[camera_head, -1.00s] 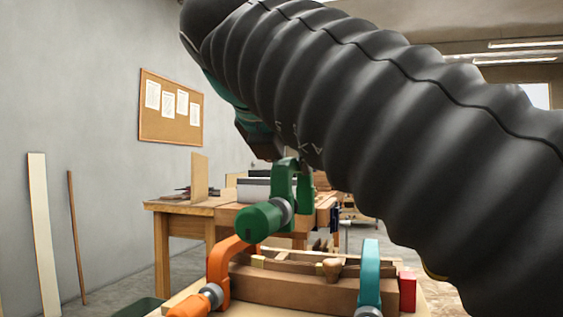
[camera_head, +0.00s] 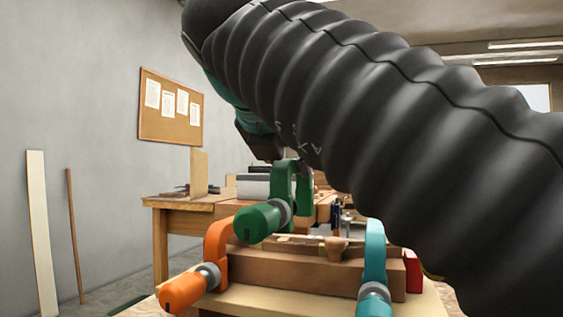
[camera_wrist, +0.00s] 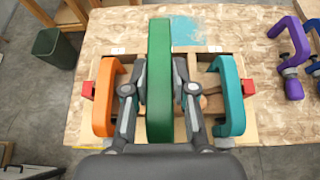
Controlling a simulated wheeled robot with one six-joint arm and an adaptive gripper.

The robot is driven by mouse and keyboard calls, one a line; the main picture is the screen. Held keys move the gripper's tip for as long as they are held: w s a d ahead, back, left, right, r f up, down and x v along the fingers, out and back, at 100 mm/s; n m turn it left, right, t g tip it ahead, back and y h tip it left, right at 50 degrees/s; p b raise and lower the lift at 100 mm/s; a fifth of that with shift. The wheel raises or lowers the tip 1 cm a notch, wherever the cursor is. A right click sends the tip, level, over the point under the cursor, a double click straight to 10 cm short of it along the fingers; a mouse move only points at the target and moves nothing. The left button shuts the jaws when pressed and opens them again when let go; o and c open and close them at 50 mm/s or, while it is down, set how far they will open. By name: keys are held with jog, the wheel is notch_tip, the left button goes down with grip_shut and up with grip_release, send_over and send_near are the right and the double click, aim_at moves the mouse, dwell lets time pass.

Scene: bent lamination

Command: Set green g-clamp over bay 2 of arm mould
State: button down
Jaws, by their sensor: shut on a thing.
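The green g-clamp (camera_head: 268,215) hangs from my gripper, above the mould. In the wrist view my gripper (camera_wrist: 160,92) is shut on the green clamp's frame (camera_wrist: 159,60), a finger on each side. The arm mould (camera_head: 300,270) is a wooden block on the bench. An orange clamp (camera_head: 215,245) sits over its left part and a teal clamp (camera_head: 375,250) over its right part. The green clamp is between them, nearer the orange one in the head view. Whether it touches the mould cannot be told. My gripper's fingertips are mostly hidden in the head view.
Red blocks (camera_wrist: 88,90) sit at the mould's ends. A green bin (camera_wrist: 55,47) stands on the floor at left. Another workbench (camera_head: 180,205) stands behind.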

jog(key=shift+s+f, duration=0.25)
jog(key=shift+f, duration=0.1)
dwell(0.5)
jog(key=shift+f+b, duration=0.1)
jog(key=shift+b, duration=0.2)
jog(key=shift+f+b, duration=1.25)
jog(key=shift+f, duration=0.9)
jog(key=shift+f, duration=0.3)
jog(key=shift+a+f, duration=0.1)
jog(key=shift+f, duration=1.45)
jog(key=shift+f, duration=0.35)
jog(key=c, duration=0.9)
grip_release()
jog(key=shift+o, duration=0.2)
